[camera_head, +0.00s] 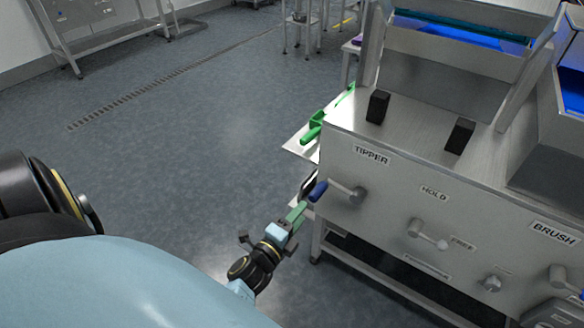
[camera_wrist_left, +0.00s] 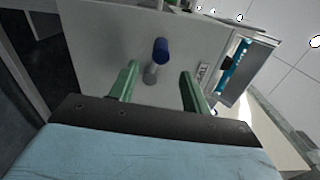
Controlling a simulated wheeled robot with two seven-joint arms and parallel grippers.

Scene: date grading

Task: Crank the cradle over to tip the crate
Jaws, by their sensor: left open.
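The tipper crank sticks out of the steel machine front below the TIPPER label (camera_head: 371,155). Its blue handle (camera_head: 317,191) points left from a metal arm and hub (camera_head: 350,194). The blue handle also shows in the left wrist view (camera_wrist_left: 160,50), lying between and beyond the fingertips. My left gripper (camera_head: 298,212) has green fingers, open and empty, close to the handle; contact cannot be told in the head view. The left wrist view shows its two fingers apart (camera_wrist_left: 158,80). A steel cradle-like bin (camera_head: 450,62) with a blue inside sits on top. My right gripper is not in view.
A HOLD lever (camera_head: 428,236) and a BRUSH crank (camera_head: 562,277) are on the same front, to the right. Two black blocks (camera_head: 377,107) (camera_head: 460,136) stand on the machine top. A green-handled tool (camera_head: 312,131) lies left. Open floor (camera_head: 180,150) lies left.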

